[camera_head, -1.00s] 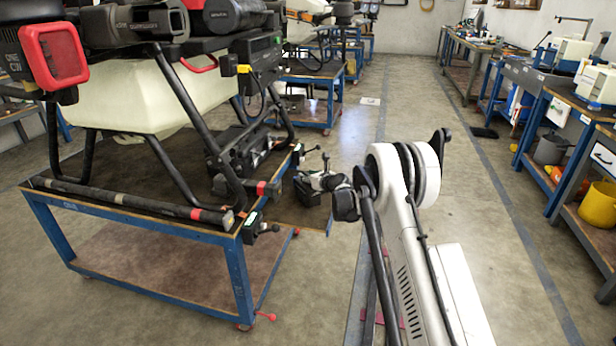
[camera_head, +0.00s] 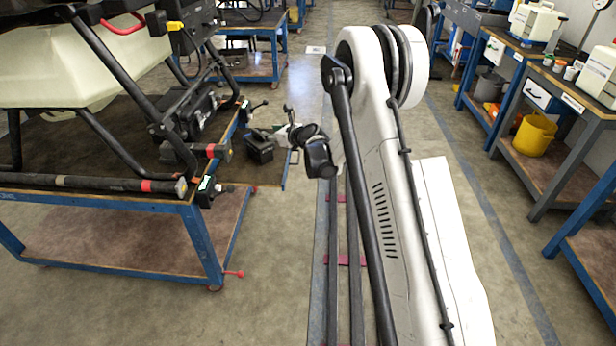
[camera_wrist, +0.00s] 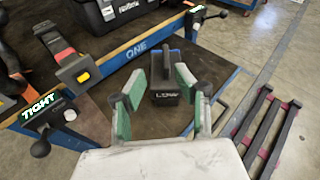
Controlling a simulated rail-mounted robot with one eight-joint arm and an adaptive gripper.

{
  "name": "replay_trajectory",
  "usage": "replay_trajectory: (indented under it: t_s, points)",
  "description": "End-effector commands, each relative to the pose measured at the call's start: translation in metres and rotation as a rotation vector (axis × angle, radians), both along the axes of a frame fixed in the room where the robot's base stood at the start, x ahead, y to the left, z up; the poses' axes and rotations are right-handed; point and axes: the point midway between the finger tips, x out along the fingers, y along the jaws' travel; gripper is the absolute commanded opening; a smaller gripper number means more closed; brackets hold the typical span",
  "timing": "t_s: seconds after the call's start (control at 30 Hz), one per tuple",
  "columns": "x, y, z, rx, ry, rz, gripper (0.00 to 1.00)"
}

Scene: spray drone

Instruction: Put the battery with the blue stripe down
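The battery with the blue stripe (camera_wrist: 165,88) is a dark block marked "LOW", with blue near its top, in the middle of the wrist view. It appears to stand upright on a low brown surface (camera_wrist: 140,122). My gripper (camera_wrist: 160,83) is open, its green-padded fingers on either side of the battery with visible gaps. In the head view the dark battery (camera_head: 260,148) is just left of my gripper (camera_head: 288,122), over a low platform (camera_head: 270,176) beside the workbench. Its underside contact is too small to judge.
The blue-framed workbench (camera_head: 120,205) carries the drone (camera_head: 70,60) on the left. A clamp marked "TIGHT" (camera_wrist: 45,105) is at the wrist view's left. Dark rails (camera_wrist: 270,130) lie at its right. Open floor (camera_head: 270,270) lies in front of the platform.

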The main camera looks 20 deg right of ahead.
Motion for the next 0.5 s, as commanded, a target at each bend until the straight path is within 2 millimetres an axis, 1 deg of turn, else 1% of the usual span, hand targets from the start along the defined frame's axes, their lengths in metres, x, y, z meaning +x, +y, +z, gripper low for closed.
replay_trajectory:
  t_s: [0.03,0.2,0.37,0.5]
  points:
    - [-0.007,0.005,0.015,-0.052,-0.005,0.023,0.31]
    - [-0.036,0.02,0.064,-0.278,-0.029,0.123,0.31]
    - [-0.07,0.032,0.104,-0.491,-0.052,0.224,0.31]
    - [-0.105,0.042,0.134,-0.672,-0.074,0.317,0.31]
